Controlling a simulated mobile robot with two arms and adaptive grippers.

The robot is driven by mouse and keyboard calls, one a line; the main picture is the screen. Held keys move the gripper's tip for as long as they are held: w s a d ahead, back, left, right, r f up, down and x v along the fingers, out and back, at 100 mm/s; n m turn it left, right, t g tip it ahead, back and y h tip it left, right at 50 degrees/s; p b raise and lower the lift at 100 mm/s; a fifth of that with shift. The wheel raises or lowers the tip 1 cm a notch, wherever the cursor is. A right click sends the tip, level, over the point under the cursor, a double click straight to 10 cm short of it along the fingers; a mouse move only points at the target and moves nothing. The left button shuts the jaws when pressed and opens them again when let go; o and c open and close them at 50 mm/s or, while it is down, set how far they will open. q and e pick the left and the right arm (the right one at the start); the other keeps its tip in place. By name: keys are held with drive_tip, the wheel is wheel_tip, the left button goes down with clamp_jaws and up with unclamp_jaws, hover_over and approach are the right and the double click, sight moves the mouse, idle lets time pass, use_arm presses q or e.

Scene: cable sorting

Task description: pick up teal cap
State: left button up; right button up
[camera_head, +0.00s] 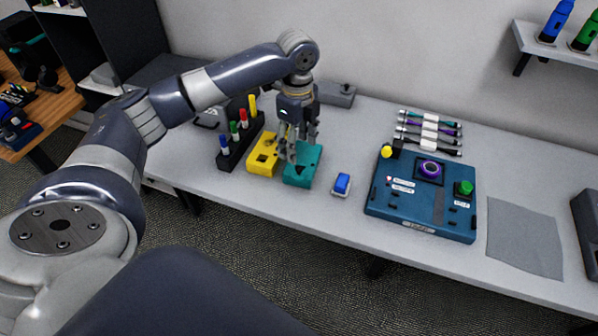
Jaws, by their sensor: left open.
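A teal block-like piece (300,178), the only teal thing I can pick out near the gripper, sits on the table beside a yellow block (262,159). I cannot tell whether it is one part or has a separate cap. My left gripper (289,152) points down over the teal piece's left side, near the yellow block. It is open. Its fingers hide part of the teal piece, and I cannot tell whether they touch it. My right gripper is not in view.
A black rack (238,152) with coloured pens stands left of the yellow block. A blue-topped switch (342,184) is to the right. A dark blue panel (410,213) lies further right, with several cables (430,133) behind it. A grey mat (523,238) lies at the right.

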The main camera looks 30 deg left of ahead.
sight(299, 168)
use_arm(q)
wheel_tip(299, 168, down, 4)
drive_tip(key=shift+r, duration=0.25)
drive_tip(key=shift+d+f+p, duration=0.1)
drive_tip(key=shift+f+p, duration=0.5)
wheel_tip(299, 168, down, 4)
drive_tip(key=shift+f+p, duration=0.15)
drive_tip(key=shift+p, duration=0.45)
drive_tip(key=c, duration=0.8)
drive_tip(key=shift+c, duration=0.3)
